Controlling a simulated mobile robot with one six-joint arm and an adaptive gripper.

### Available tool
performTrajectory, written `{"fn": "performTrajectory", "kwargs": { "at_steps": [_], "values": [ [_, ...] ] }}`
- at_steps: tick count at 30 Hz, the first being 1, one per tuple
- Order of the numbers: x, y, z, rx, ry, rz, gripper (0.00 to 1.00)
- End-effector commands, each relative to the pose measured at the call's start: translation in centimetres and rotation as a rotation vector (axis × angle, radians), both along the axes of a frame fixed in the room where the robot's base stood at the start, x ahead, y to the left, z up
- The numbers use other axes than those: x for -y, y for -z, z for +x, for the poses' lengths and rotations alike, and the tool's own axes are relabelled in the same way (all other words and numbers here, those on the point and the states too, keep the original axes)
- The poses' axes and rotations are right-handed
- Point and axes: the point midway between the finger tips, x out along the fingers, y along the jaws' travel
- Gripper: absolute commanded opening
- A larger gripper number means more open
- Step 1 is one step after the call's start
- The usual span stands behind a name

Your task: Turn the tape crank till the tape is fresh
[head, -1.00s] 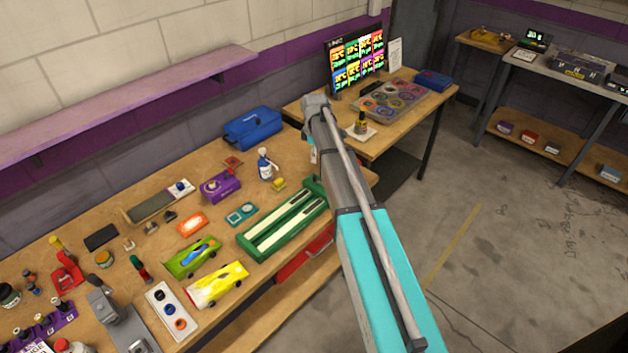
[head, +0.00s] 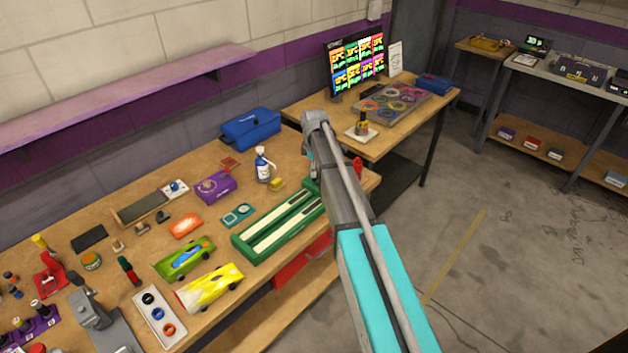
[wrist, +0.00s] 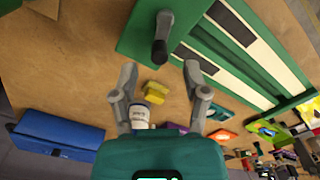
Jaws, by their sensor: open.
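The green track (head: 290,222) with white strips lies on the wooden workbench, partly hidden by my arm in the head view. In the wrist view the track's green end (wrist: 135,40) carries a dark grey upright crank knob (wrist: 160,48). The knob stands just beyond my fingertips, about centred between them and not gripped. My gripper (wrist: 160,72) is open and empty, its two fingers apart. In the head view the crank and most of the gripper are hidden behind my arm. I cannot make out the tape's state.
A white bottle (head: 263,165) and a small yellow block (head: 277,184) stand near the gripper. A blue case (head: 250,128) lies behind them. Two toy cars, green (head: 184,258) and yellow (head: 210,288), sit left of the track. Bare bench (wrist: 70,60) shows left of the fingers.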

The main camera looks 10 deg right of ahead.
Motion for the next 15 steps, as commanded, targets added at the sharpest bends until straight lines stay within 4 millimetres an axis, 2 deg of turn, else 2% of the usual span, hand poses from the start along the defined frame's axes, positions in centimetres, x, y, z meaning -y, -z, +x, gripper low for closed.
{"fn": "performTrajectory", "kwargs": {
  "at_steps": [1, 6, 15],
  "values": [
    [0.0, 0.8, 0.0, 0.0, 0.0, 0.0, 0.59],
    [0.0, 1.9, 0.0, 0.0, 0.0, 0.0, 0.59],
    [-0.1, 2.9, 0.0, 0.0, -0.001, 0.0, 0.59]
  ]
}}
